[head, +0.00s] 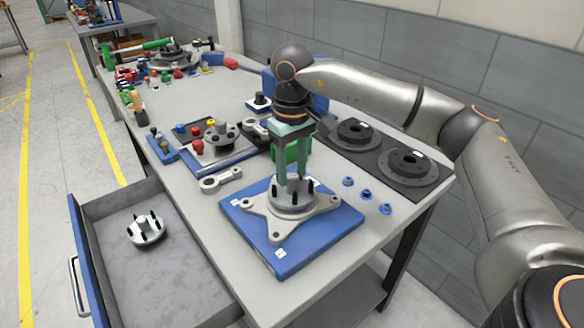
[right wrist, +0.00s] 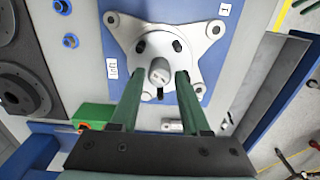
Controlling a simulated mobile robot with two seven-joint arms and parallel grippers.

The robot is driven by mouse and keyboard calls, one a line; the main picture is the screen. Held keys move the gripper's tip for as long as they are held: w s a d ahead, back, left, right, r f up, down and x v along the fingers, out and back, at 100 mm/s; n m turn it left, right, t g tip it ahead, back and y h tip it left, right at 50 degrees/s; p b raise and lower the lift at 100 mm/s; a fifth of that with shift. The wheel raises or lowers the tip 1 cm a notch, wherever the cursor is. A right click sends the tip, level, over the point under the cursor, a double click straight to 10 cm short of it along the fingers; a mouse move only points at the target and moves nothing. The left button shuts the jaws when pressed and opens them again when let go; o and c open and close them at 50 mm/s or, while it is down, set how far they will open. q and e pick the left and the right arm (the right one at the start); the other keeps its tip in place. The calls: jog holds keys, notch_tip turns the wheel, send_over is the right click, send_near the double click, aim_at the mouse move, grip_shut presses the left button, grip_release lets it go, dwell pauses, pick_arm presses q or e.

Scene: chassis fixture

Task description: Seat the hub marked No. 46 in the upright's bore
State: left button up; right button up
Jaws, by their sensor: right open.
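A silver, star-shaped upright (head: 274,220) lies flat on a blue plate (head: 330,228); it also shows in the right wrist view (right wrist: 122,37). A round hub (head: 292,208) with black studs sits over its middle, and a grey central stub (right wrist: 160,70) points up from it. How deep it sits I cannot tell. My right gripper (head: 294,190) is open above it, with green fingers apart on either side of the stub. A second studded hub (head: 146,231) stands in the open drawer. I cannot read No. 46 on either hub. My left gripper is out of view.
Two dark discs (head: 408,166) lie on a black mat at the right, and several blue-rimmed nuts (head: 366,194) lie beside the plate. A grey link (head: 221,180) and a tray with a flange (head: 221,136) stand left. The drawer (head: 185,272) is open, mostly empty.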

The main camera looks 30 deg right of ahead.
jog(key=shift+r+p, duration=1.2)
jog(key=shift+r, duration=0.3)
jog(key=shift+o, duration=0.3)
jog(key=o, duration=0.5)
jog(key=shift+f, duration=0.1)
jog(key=shift+r+p, duration=1.85)
jog(key=shift+r, duration=0.5)
jog(key=shift+f, duration=0.1)
